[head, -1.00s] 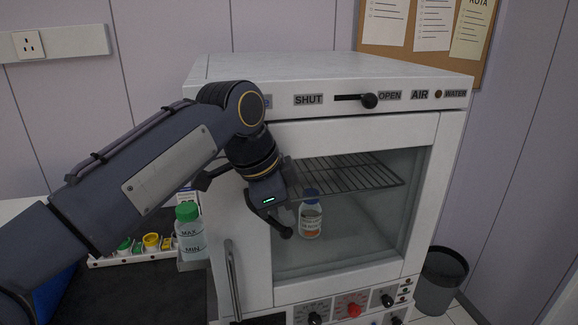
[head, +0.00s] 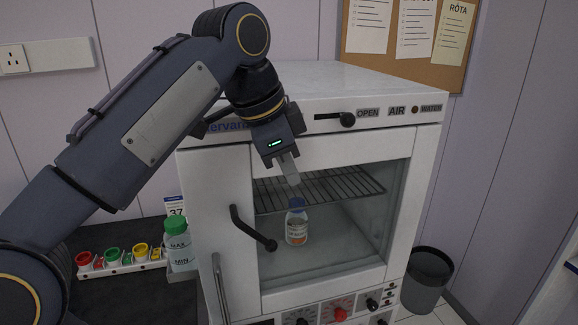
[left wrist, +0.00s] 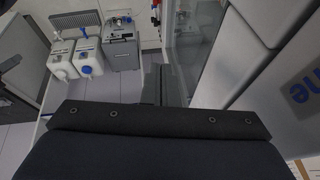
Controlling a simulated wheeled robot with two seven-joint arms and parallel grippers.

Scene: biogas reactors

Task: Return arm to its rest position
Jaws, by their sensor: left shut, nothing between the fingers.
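My left gripper (head: 289,171) is in front of the upper glass of a white incubator (head: 290,84), pointing down. Its fingers are together with nothing between them. It is apart from the black door handle (head: 247,228), which is below and to its left. The incubator door looks closed. A small bottle with a blue cap and orange contents (head: 297,229) shows upright behind the glass, below the gripper. My left arm reaches up from the lower left and bends down at the top. In the left wrist view my own dark body parts fill the lower half.
A black lever (head: 347,120) is at OPEN on the incubator's top panel. A green-capped bottle (head: 178,243) and a rack of coloured caps (head: 118,262) are at the left. A bin (head: 428,280) stands at the right. White canisters (left wrist: 88,58) show in the left wrist view.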

